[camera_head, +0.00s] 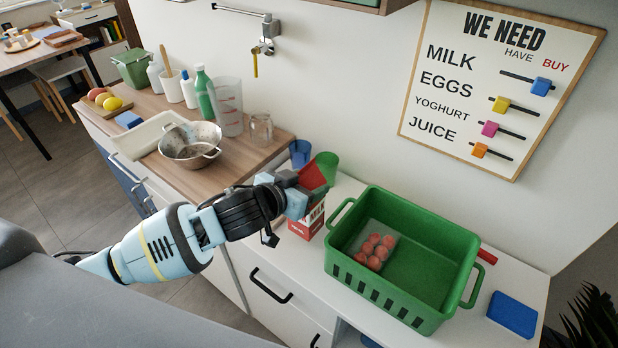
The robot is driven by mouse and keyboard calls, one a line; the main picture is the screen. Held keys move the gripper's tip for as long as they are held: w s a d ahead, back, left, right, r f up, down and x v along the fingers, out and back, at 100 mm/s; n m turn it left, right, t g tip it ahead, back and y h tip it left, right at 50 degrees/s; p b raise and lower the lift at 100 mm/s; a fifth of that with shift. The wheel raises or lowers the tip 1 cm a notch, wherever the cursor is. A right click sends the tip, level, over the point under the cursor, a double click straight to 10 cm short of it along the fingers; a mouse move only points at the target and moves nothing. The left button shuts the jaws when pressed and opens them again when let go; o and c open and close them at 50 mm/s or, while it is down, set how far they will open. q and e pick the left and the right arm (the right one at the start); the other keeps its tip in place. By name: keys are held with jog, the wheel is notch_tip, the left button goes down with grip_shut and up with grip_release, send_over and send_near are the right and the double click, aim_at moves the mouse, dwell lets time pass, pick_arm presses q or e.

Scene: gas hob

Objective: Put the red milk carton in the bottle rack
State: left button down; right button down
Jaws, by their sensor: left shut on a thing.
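The red milk carton (307,225), red and white with a slanted red top, is upright at the left end of the white counter (350,189). My left gripper (299,194) reaches in from the left and is shut on the carton's upper part, hiding some of it. I cannot tell whether the carton's base touches the counter. I cannot make out a bottle rack in this view. My right gripper is not in view.
A green crate (447,257) with a pack of red round items (374,250) stands right of the carton. Blue (299,153) and green (327,165) cups are close behind it. A colander (191,140) and bottles stand left. A blue block (512,314) lies right.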

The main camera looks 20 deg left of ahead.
pick_arm(q)
jog(key=s+r, duration=0.1)
jog(key=s, duration=1.2)
jog(key=shift+r, duration=0.35)
jog(key=shift+w, duration=0.1)
